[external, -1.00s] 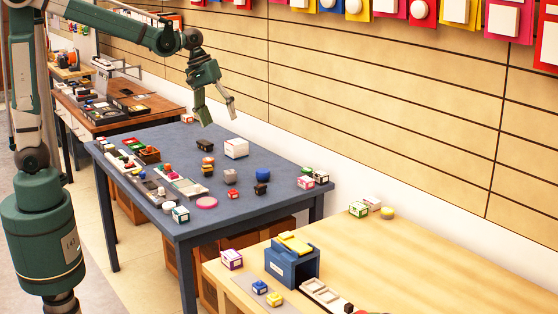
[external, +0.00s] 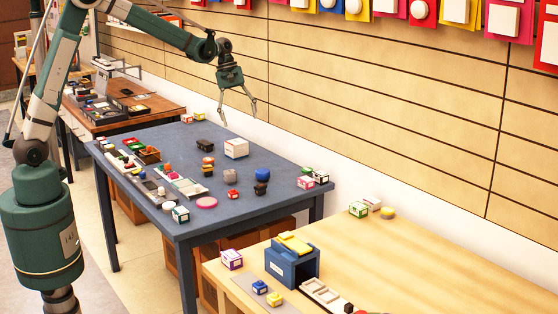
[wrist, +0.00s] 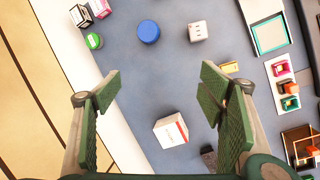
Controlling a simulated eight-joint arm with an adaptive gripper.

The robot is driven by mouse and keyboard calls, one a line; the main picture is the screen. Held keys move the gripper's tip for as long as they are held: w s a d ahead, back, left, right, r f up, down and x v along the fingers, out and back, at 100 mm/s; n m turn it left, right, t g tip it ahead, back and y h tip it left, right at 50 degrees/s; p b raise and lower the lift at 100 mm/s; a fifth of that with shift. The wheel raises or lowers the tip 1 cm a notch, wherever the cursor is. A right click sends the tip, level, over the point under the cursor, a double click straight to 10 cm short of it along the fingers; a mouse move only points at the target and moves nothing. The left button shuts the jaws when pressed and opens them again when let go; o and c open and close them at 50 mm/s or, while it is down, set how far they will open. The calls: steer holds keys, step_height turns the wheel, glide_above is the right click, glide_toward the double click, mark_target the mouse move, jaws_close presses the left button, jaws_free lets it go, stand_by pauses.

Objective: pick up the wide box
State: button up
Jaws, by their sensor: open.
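The likely wide box is a white box with printed sides (external: 236,150) near the back edge of the blue-grey table. In the wrist view the white box (wrist: 171,131) lies low between the fingers, tilted in the picture. My gripper (external: 238,117) is open and empty, above the table, with its fingers spread downward over the box. In the wrist view my gripper (wrist: 160,88) has a finger on each side, apart from the box. The right finger partly hides a dark block (wrist: 209,158).
The dark block (external: 204,145) stands left of the white box. A blue cylinder (external: 263,174), a grey cube (external: 230,176) and stacked orange-brown pieces (external: 208,166) stand nearer the front. Trays of small items line the left side. A slatted wall (external: 380,110) rises behind the table.

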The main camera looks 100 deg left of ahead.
steer(key=s+a+f+n+p, duration=0.1)
steer(key=s+a+f+n, duration=0.15)
steer(key=a, duration=0.35)
steer(key=s+a+f+n, duration=0.1)
steer(key=a+f, duration=0.2)
steer(key=a, duration=0.2)
steer(key=n+h+p, duration=0.1)
steer(key=n+h, duration=0.1)
steer(key=n, duration=0.1)
glide_above(235, 141)
steer(key=s+a, duration=0.2)
steer(key=shift+m, duration=0.25)
steer(key=f, duration=0.7)
steer(key=shift+w+d, duration=0.2)
steer(key=shift+w, duration=0.05)
steer(key=shift+y, duration=0.3)
steer(key=shift+x, duration=1.25)
steer(key=shift+w+d+f, duration=0.1)
steer(key=shift+b+x, duration=0.45)
steer(key=shift+x, duration=2.05)
steer(key=shift+d, duration=0.1)
steer(key=shift+c, duration=0.5)
